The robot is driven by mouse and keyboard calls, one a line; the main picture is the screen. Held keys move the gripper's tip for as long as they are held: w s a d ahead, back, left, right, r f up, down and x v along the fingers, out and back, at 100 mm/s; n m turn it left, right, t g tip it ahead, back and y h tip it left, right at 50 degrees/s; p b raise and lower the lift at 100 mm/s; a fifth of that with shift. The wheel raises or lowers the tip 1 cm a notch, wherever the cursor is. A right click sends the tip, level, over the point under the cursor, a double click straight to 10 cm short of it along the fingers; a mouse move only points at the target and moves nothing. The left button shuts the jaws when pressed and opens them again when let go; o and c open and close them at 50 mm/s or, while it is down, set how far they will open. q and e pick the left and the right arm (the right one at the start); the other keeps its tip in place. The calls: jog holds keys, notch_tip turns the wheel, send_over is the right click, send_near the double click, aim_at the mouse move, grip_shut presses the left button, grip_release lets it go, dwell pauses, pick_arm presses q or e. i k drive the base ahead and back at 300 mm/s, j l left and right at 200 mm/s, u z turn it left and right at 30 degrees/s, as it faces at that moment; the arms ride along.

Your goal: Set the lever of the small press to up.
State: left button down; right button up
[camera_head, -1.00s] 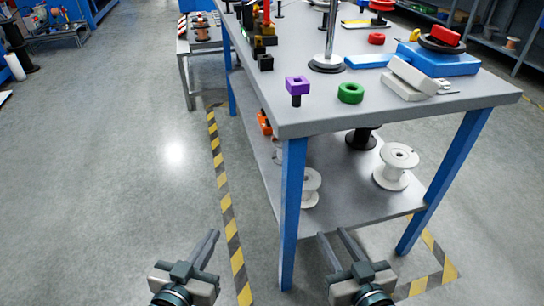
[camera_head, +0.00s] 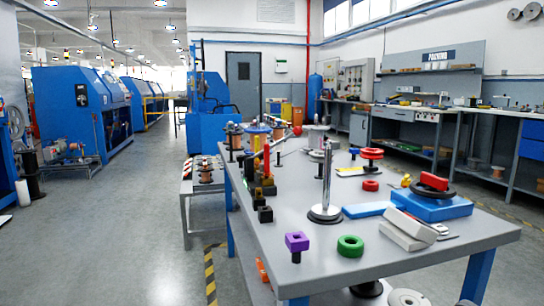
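I cannot make out for certain which thing is the small press. A row of black blocks (camera_head: 265,190) stands along the table's left edge, and an upright red handle (camera_head: 266,158) rises among them. Behind it, a thin grey rod (camera_head: 281,140) slants up to the right, close to a red knob (camera_head: 297,130). These parts are small and partly overlap, so their joints are not clear. Neither of my grippers shows in the head view now.
The grey table (camera_head: 390,264) carries a chrome post (camera_head: 326,185), a purple block (camera_head: 297,242), a green ring (camera_head: 350,246), white blocks (camera_head: 407,229) and a blue block (camera_head: 440,208). A side bench (camera_head: 188,188) stands left. The floor at left (camera_head: 120,240) is mostly clear.

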aim_at(298, 131)
jog(key=j+u, duration=0.15)
jog(key=u, duration=0.2)
jog(key=k+j+u, duration=0.1)
jog(key=u, duration=0.25)
jog(key=j+u, duration=0.25)
jog(key=u, duration=0.15)
